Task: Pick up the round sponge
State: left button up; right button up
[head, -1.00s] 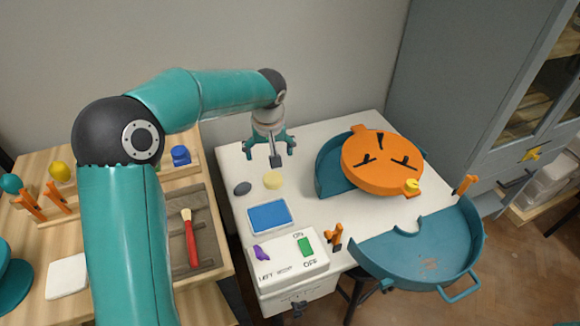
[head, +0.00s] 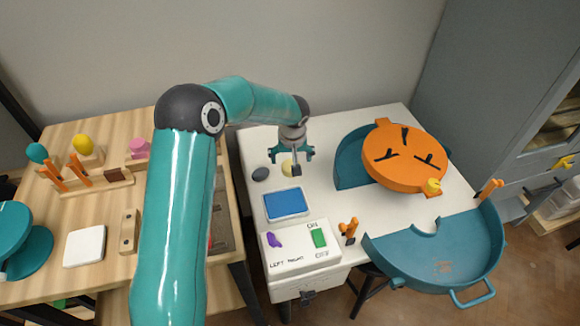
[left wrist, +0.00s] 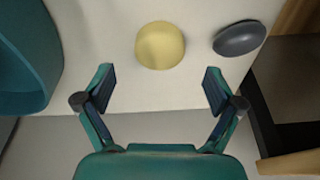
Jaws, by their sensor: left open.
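The round sponge (head: 287,167) is pale yellow and lies on the white machine top; my left gripper partly covers it in the head view. In the left wrist view the sponge (left wrist: 160,45) shows whole, ahead of the fingertips and roughly centred between them. My left gripper (head: 293,160) is above the machine top. In the left wrist view the gripper (left wrist: 158,82) has its fingers wide apart with nothing between them. My right gripper is not in view.
A dark grey oval piece (head: 260,174) lies close beside the sponge; it also shows in the left wrist view (left wrist: 239,38). A blue panel (head: 286,204) is in front. An orange wheel head (head: 405,160) and teal splash pan (head: 445,255) are at the right. A wooden table (head: 100,205) is at the left.

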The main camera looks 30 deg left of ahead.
pick_arm(q)
jog(key=x, duration=0.4)
jog(key=shift+f+p, duration=0.35)
jog(key=c, duration=0.9)
